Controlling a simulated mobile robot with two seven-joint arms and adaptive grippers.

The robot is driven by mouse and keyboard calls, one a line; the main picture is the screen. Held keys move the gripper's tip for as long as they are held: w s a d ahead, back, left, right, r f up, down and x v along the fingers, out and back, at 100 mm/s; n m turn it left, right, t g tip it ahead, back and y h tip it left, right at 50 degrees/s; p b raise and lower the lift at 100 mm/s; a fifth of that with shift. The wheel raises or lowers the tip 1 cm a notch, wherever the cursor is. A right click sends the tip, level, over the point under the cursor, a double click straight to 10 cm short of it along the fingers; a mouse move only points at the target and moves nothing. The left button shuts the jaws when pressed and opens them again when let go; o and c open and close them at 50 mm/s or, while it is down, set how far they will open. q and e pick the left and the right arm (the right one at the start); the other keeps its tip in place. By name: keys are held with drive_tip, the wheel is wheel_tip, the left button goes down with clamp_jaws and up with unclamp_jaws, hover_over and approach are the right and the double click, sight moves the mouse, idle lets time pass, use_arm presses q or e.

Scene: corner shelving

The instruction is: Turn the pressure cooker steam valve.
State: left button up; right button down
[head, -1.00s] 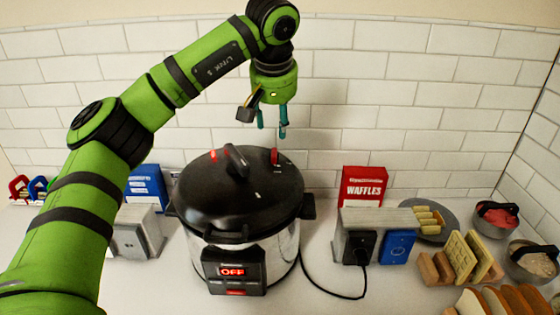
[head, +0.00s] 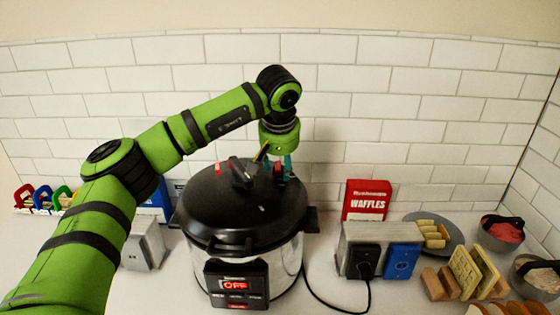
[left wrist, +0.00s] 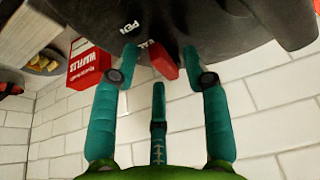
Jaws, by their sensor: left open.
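The pressure cooker (head: 243,208) stands on the counter with its black lid on, and its front panel reads OFF. My left gripper (head: 281,172) points down at the back right of the lid. The red steam valve (left wrist: 162,61) shows in the left wrist view, between the teal fingers of my open left gripper (left wrist: 160,75). The fingers are apart, and I see no clear contact with the valve. In the head view the gripper hides the valve. A small red mark (head: 217,169) sits at the lid's back left. My right gripper is not in view.
A red waffles box (head: 367,200) and a metal outlet box (head: 350,233) with the cooker's cord stand at the right. Farther right are a plate (head: 452,245), toast racks and bowls (head: 502,232). A tiled wall rises close behind the cooker.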

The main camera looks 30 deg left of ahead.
use_arm(q)
clamp_jaws()
drive_tip(key=shift+r, duration=0.1)
drive_tip(key=n+p, duration=0.1)
drive_tip(key=n+y, duration=0.1)
drive_tip(key=n, duration=0.1)
drive_tip(key=w+d+n+g+p, duration=0.1)
drive_tip(key=shift+r+n+y+p, duration=0.15)
drive_tip(key=shift+n+y+p, duration=0.15)
drive_tip(key=shift+n+p, duration=0.1)
drive_tip(key=n+p, duration=0.1)
drive_tip(key=n, duration=0.1)
drive_tip(key=n+g+p, duration=0.1)
drive_tip(key=shift+w+d+n+y, duration=0.15)
drive_tip(key=shift+w+n+y, duration=0.15)
drive_tip(key=shift+w+n, duration=0.1)
drive_tip(key=shift+w+n+g+p, duration=0.15)
drive_tip(key=shift+n+g+p, duration=0.25)
drive_tip(key=shift+n+p, duration=0.35)
drive_tip(key=shift+f, duration=0.2)
